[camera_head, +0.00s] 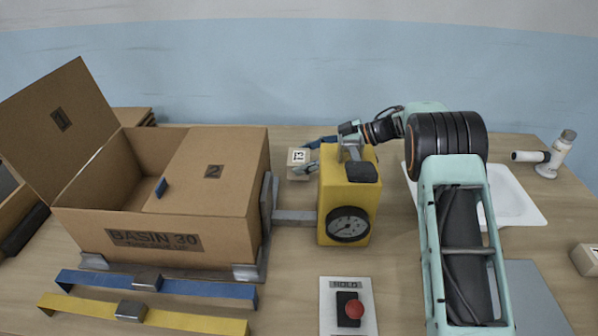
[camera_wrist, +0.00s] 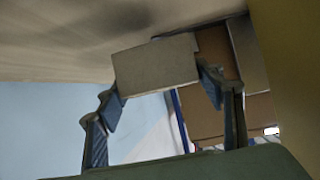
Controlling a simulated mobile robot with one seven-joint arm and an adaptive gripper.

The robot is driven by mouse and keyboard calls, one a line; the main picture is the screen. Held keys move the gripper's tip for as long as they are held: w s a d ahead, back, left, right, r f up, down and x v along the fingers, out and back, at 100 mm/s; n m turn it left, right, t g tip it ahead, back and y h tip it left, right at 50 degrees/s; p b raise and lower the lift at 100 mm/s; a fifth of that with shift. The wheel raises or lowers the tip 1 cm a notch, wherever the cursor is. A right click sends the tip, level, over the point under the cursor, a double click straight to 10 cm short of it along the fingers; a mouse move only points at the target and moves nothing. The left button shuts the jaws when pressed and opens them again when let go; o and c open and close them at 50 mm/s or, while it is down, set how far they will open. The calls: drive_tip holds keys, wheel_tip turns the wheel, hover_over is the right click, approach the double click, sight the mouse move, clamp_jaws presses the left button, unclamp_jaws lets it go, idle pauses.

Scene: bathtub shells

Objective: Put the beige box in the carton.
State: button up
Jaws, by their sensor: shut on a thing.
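The beige box (camera_head: 299,157), with dark marking on its face, is left of the yellow gauge unit in the head view. My gripper (camera_head: 304,167) is shut on it, partly hidden behind the yellow unit. In the wrist view the beige box (camera_wrist: 155,68) sits between the blue finger pads of my gripper (camera_wrist: 161,88). I cannot tell whether the box touches the table. The brown carton (camera_head: 180,240), marked BASIN 30, stands at the left. Flap 1 (camera_head: 60,120) stands raised; flap 2 (camera_head: 213,171) covers the right part, leaving the left part open.
The yellow gauge unit (camera_head: 348,195) stands between my arm and the carton, joined by a grey bar (camera_head: 294,217). Blue (camera_head: 195,287) and yellow (camera_head: 185,319) straps lie in front. A red-button panel (camera_head: 347,308) is at front centre. Another beige block (camera_head: 586,260) lies far right.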

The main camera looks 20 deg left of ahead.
drive_tip(key=shift+f, duration=1.75)
drive_tip(key=shift+f, duration=0.1)
drive_tip(key=o, duration=1.3)
drive_tip(key=shift+f, duration=0.1)
drive_tip(key=shift+o, duration=0.2)
